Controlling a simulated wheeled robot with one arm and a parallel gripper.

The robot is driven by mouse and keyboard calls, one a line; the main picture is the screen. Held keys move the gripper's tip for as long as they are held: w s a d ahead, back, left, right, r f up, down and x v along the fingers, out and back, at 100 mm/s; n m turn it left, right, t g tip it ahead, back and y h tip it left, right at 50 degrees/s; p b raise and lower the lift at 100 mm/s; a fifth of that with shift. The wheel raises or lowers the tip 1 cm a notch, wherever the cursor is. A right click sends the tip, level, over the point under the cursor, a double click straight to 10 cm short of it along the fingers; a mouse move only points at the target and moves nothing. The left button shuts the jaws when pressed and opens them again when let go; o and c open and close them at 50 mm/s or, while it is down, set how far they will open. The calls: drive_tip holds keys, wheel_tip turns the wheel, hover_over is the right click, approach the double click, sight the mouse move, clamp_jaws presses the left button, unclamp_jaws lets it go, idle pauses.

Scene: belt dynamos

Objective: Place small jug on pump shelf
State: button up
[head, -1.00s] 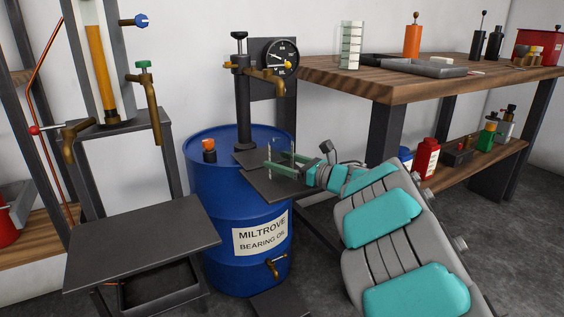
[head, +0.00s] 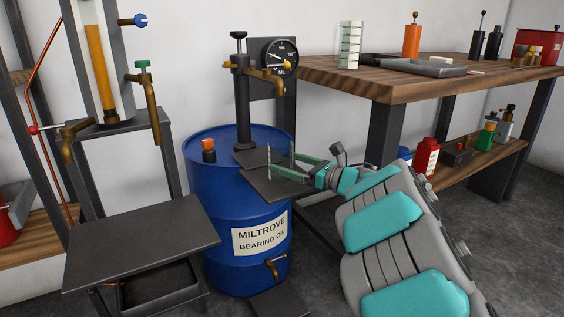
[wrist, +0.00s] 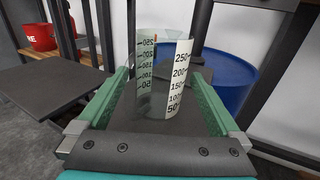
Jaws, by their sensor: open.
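The small jug (wrist: 178,80) is clear, with scale strips marked up to 250. It stands upright on the pump shelf (head: 272,188), a dark flat plate in front of the pump on the blue drum. In the head view the jug is hard to see; only its thin upright strips show (head: 268,162). My gripper (head: 285,163) is open, coming in from the right. In the wrist view its green fingers lie on either side of the jug, with gaps. The exact contact of jug base and shelf is hard to see.
The pump column with a brass spout (head: 268,80) and a gauge (head: 281,56) rises behind the shelf. An orange cap (head: 208,150) is on the drum (head: 215,190). A bare dark stand (head: 140,240) is at left. A wooden workbench (head: 430,85) is at right.

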drive_tip(key=v, duration=0.9)
drive_tip(key=shift+d, duration=0.2)
drive_tip(key=shift+c, duration=0.2)
idle(1.5)
